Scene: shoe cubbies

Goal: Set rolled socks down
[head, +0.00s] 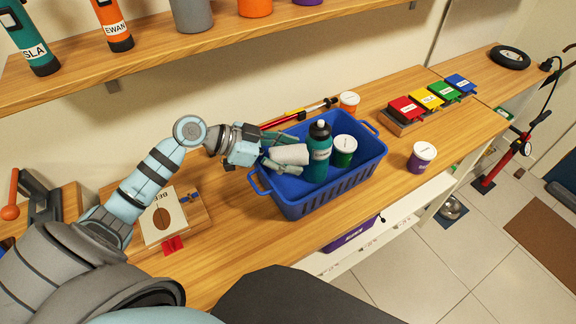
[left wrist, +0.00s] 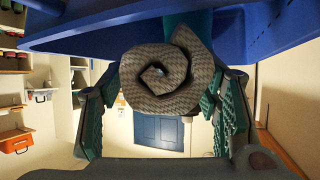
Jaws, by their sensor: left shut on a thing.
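The rolled socks (head: 288,155), a pale grey roll, are between the fingers of my left gripper (head: 281,153), over the left part of the blue basket (head: 333,197). In the left wrist view, the roll's spiral end (left wrist: 168,80) shows between the two green-padded fingers of the left gripper (left wrist: 165,105), with the blue basket (left wrist: 90,35) along the top. Whether the socks touch the basket floor, I cannot tell. A teal bottle (head: 318,158) stands in the basket close beside the socks. My right gripper is not in view.
A green can (head: 344,152) is also in the basket. A purple can (head: 421,157) and an orange can (head: 349,102) stand on the wooden counter outside it.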

